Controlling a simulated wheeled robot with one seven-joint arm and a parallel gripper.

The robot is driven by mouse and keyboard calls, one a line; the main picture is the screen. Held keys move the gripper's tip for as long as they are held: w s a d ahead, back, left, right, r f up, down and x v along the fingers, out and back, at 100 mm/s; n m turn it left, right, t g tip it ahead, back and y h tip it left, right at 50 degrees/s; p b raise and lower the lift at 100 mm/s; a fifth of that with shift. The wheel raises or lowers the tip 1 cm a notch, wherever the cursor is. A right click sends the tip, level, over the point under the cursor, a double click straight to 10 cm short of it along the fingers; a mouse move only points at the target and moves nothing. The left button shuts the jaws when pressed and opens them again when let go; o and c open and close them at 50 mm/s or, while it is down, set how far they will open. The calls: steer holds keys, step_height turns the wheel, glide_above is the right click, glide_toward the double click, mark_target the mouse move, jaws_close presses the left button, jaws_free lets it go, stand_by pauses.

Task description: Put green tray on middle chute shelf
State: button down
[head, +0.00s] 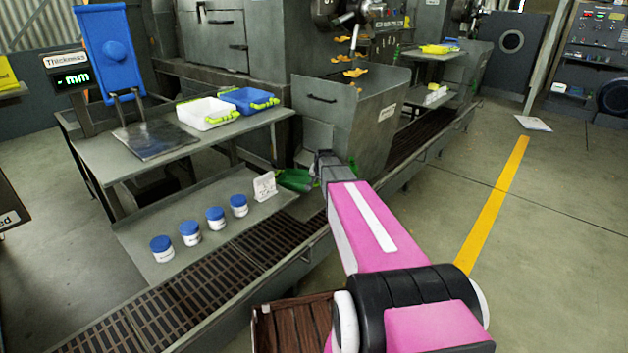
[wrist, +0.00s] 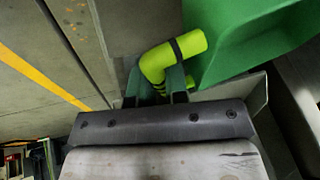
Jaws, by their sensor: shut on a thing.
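The green tray (head: 295,180) is beyond the end of my arm in the head view, low in front of the grey chute (head: 365,125). My arm and gripper hide part of it. In the wrist view, the green tray (wrist: 235,35) fills the upper right, and its lime-green handle (wrist: 180,52) lies between my fingers. My gripper (wrist: 157,82) is shut on this handle. In the head view, orange pieces drop toward the chute. I cannot tell which surface is the middle chute shelf, or whether the tray touches anything.
A white tray (head: 207,113) and a blue tray (head: 249,98) sit on the grey table (head: 150,165) at left. Several blue-lidded jars and a white card (head: 264,187) stand on the lower shelf (head: 140,232). A yellow tray (head: 438,48) sits further back. The floor at right is open.

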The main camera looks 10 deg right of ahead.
mark_target(318, 200)
steer(key=shift+w+a+f, duration=0.1)
steer(key=shift+w+a, duration=0.1)
steer(key=shift+w, duration=0.05)
steer(key=shift+f, duration=3.3)
steer(key=shift+f, duration=1.2)
steer(key=c, duration=1.1)
jaws_free()
steer(key=shift+c, duration=0.2)
steer(key=shift+o, duration=0.4)
steer(key=v, duration=1.2)
steer(key=shift+w, duration=0.2)
